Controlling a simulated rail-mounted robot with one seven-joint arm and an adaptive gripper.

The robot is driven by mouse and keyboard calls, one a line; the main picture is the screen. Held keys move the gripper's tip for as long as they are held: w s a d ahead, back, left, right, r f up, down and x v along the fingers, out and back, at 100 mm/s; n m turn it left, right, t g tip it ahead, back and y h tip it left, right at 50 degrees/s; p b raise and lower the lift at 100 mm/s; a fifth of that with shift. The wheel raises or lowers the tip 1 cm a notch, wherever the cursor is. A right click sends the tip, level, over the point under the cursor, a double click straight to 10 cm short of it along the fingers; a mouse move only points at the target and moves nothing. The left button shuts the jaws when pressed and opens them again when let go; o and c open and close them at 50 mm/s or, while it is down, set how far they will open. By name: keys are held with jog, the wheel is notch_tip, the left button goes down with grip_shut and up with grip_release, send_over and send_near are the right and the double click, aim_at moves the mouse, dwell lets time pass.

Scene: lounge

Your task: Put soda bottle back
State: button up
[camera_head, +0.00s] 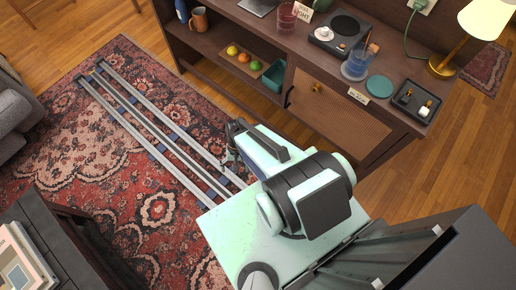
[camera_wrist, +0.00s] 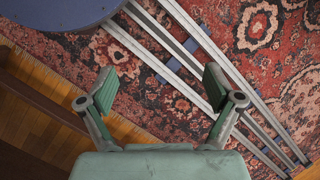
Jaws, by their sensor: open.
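My gripper (camera_wrist: 160,84) is open and empty, with its two fingers wide apart above the rug and rails in the wrist view. In the head view, my gripper (camera_head: 234,136) is partly hidden by my arm and is out in front of the cabinet. No other clear soda bottle shows, and my arm hides part of the scene.
A sofa (camera_head: 12,108) stands left.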

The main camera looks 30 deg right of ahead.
jog(key=s+d+n+g+h, duration=0.1)
jog(key=s+n+g, duration=0.1)
jog(key=s, duration=0.4)
jog(key=s+d+f+n+g+h, duration=0.1)
jog(key=s+d+n+h, duration=0.1)
jog(key=s, duration=0.4)
jog(key=shift+s+f+n+g, duration=0.3)
jog(key=shift+n+g, duration=0.1)
jog(key=shift+n, duration=0.4)
jog(key=shift+d, duration=0.1)
